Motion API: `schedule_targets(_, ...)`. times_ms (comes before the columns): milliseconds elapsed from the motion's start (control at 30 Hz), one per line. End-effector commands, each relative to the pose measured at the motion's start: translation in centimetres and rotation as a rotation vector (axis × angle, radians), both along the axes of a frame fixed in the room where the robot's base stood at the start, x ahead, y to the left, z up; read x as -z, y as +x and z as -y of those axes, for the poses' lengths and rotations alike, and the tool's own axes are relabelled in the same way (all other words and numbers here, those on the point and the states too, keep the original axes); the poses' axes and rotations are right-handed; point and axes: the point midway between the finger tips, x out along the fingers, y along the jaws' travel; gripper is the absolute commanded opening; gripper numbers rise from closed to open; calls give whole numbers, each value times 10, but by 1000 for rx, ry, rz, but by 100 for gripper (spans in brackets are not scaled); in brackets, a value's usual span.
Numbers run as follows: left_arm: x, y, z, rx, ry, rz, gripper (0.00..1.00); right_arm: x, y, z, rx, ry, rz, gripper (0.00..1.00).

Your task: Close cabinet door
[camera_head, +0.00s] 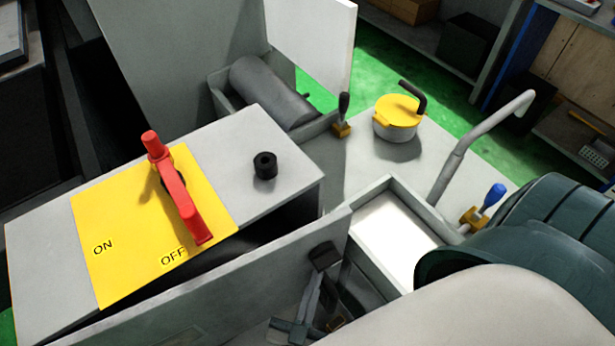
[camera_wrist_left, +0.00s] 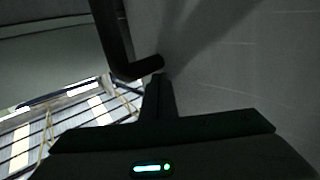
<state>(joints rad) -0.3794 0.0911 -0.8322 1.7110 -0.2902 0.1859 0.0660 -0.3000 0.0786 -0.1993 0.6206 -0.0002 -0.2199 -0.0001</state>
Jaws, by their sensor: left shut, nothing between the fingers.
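A grey cabinet (camera_head: 275,195) has a yellow panel (camera_head: 110,215) on top, marked ON and OFF, with a red lever. Its grey door (camera_head: 215,305) stands open at the near side, with a dark gap between it and the cabinet top. A dark handle (camera_head: 323,254) sits on the door's near face by its right end. My left gripper (camera_head: 316,276) is shut and empty, its fingertips close below the handle. In the left wrist view, the handle (camera_wrist_left: 112,42) bends beside the shut fingertips (camera_wrist_left: 160,78); I cannot tell whether they touch. My right gripper is not in view.
A black knob (camera_head: 265,165) stands on the cabinet top. Behind it are a grey cylinder (camera_head: 270,90) and an upright white panel (camera_head: 318,40). A yellow-lidded pot (camera_head: 397,118) and a white-bottomed tray (camera_head: 395,235) lie to the right. Green floor shows beyond.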

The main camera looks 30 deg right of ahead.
Motion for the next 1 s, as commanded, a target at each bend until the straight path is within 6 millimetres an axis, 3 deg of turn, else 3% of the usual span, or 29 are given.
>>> schedule_targets(33, 10, -8, -12, -1, 14, -8, 0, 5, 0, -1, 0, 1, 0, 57)
schedule_targets(300, 4, -34, -39, 1, 5, -2, 0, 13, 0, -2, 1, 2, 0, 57)
schedule_targets(767, 0, -42, -46, 2, 1, 1, 0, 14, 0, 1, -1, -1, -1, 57)
schedule_targets(867, 0, -42, -46, 2, 1, 1, 0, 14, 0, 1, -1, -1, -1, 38)
schedule_targets(1000, 0, -42, -46, 2, 0, 1, 0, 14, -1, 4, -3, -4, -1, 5)
